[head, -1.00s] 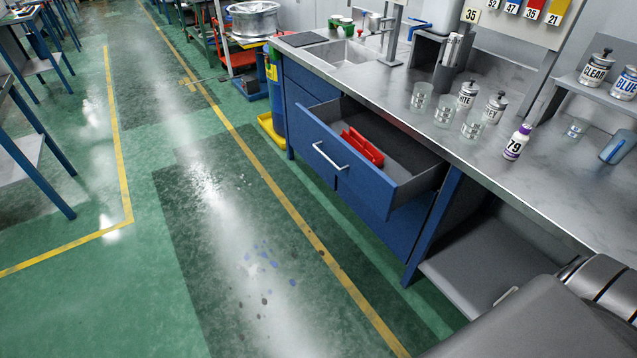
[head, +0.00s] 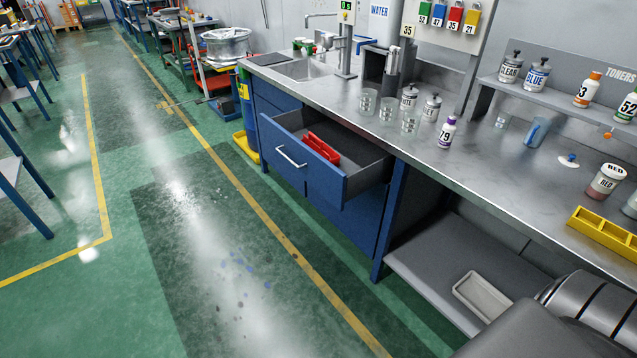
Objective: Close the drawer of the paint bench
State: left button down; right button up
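The drawer (head: 317,184) of the paint bench (head: 345,110) is pulled out toward the aisle. It has a blue front with a silver bar handle (head: 291,157) and a grey inside. A red object (head: 322,147) lies in it. The bench has a grey metal top and blue cabinet sides. Neither gripper is in view. A grey part of my own body shows at the lower right, well away from the drawer.
Several glass cups (head: 387,110) and a bottle marked 79 (head: 447,132) stand on the bench top. A grey tray (head: 483,297) lies on the lower shelf. A yellow rack (head: 604,236) sits at right.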

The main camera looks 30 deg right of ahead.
aim_at(364, 165)
jog(key=z, duration=1.45)
